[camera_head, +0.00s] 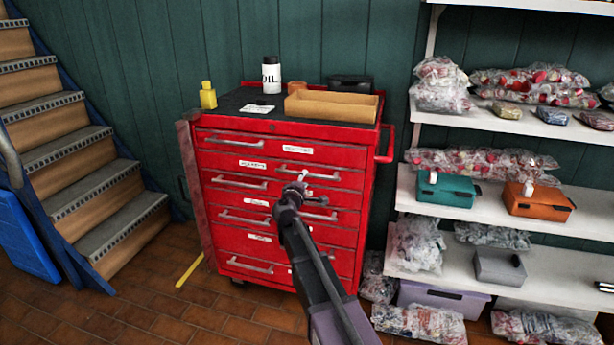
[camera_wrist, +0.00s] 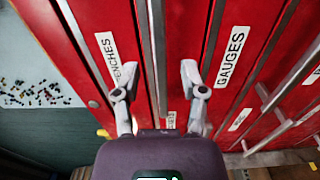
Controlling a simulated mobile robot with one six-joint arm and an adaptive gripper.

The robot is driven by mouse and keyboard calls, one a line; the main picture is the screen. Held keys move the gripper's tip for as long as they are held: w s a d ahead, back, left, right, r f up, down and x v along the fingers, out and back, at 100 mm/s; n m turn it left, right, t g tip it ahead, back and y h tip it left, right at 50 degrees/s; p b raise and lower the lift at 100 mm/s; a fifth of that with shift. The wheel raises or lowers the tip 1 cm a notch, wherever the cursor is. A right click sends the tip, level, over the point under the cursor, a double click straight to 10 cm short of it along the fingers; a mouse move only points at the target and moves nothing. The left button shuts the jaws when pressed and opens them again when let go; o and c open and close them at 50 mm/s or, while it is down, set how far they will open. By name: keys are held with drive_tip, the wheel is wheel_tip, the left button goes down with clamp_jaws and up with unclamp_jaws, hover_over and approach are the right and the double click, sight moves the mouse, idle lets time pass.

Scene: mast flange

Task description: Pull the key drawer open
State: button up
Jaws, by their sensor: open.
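A red tool cabinet (camera_head: 231,190) stands against the green wall. Its drawers, with grey bar handles and white labels, all look shut. The wrist view shows labels reading WRENCHES (camera_wrist: 115,62) and GAUGES (camera_wrist: 231,55); other labels are too small or cut off, and I cannot read one for keys. My gripper (camera_head: 300,187) is in front of the right-hand drawers, close to the upper right handle (camera_head: 294,174). In the wrist view my gripper (camera_wrist: 159,78) is open and empty, with a grey bar (camera_wrist: 156,45) running between its fingers in the picture; contact is not clear.
On the cabinet top are a cardboard tray (camera_head: 330,108), an oil bottle (camera_head: 271,75) and a yellow bottle (camera_head: 208,95). Stairs (camera_head: 75,150) rise at the left. Shelves (camera_head: 460,208) with bagged goods stand at the right. Some tiled floor (camera_head: 150,310) is clear in front.

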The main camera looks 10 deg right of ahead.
drive_tip(key=shift+x, duration=1.9)
clamp_jaws()
